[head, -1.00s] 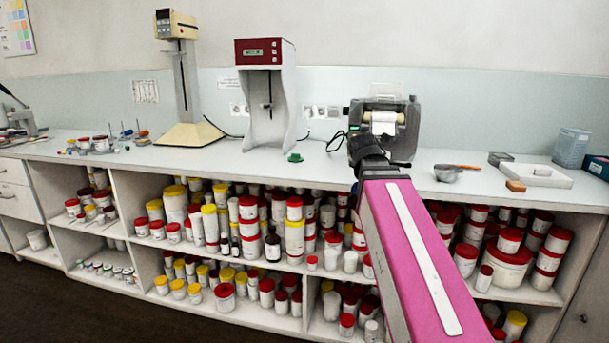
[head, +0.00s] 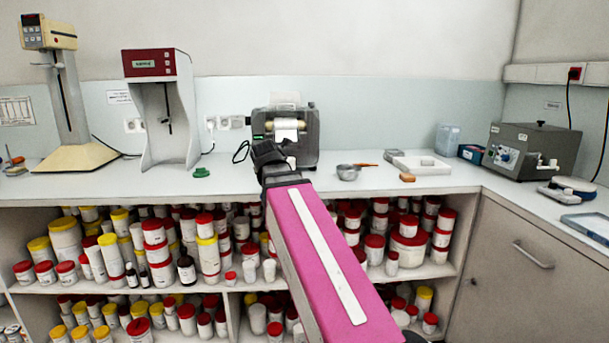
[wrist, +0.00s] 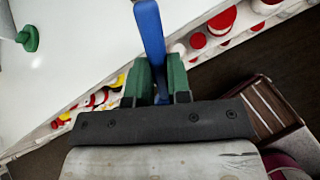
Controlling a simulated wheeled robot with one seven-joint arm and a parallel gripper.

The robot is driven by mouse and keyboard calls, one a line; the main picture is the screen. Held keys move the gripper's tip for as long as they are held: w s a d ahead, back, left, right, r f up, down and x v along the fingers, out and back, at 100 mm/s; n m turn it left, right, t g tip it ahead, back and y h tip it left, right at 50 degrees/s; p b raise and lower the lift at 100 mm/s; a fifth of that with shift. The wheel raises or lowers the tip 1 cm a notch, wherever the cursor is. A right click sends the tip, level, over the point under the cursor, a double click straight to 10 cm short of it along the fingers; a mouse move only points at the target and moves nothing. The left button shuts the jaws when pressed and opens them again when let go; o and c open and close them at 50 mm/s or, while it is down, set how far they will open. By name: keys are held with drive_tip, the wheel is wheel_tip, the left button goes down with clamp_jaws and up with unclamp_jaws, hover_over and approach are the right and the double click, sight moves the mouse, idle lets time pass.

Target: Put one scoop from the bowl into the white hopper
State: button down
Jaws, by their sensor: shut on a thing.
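My gripper (wrist: 160,76) is shut on a blue handle (wrist: 149,30) in the wrist view, between its green fingers. In the head view my arm covers the gripper. A small grey metal bowl (head: 348,172) stands on the white counter, right of my arm. I cannot make out what is in it. A dark machine (head: 308,128) with a white part (head: 286,132) at its front stands just behind my arm. I cannot tell whether that part is the white hopper.
The white counter (head: 230,184) has a small green object (head: 202,172), a white tray (head: 421,167), and a brown block (head: 407,177). A red-topped stand (head: 155,62) is left and a grey box (head: 530,150) right. Shelves of jars lie below.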

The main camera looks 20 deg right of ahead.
drive_tip(key=w+d+r+m+g+h, duration=0.2)
drive_tip(key=w+d+r+h, duration=0.15)
drive_tip(key=d, duration=0.85)
drive_tip(key=w+d+r+m+g+h, duration=0.2)
drive_tip(key=w+d+r+m, duration=0.15)
drive_tip(key=d, duration=0.85)
drive_tip(key=w+d+r+m+g+h, duration=0.2)
drive_tip(key=w+d+r+h, duration=0.15)
drive_tip(key=d, duration=0.85)
drive_tip(key=shift+y, duration=0.3)
drive_tip(key=shift+w+a+f, duration=0.1)
drive_tip(key=shift+w+f, duration=0.05)
drive_tip(key=shift+f, duration=1.45)
drive_tip(key=shift+w+a+f, duration=0.1)
drive_tip(key=shift+f, duration=1.45)
drive_tip(key=shift+w+a+f, duration=0.1)
drive_tip(key=shift+w+f, duration=0.05)
drive_tip(key=shift+f, duration=1.45)
drive_tip(key=shift+r, duration=0.1)
wheel_tip(320, 180, up, 7)
drive_tip(key=shift+r, duration=0.15)
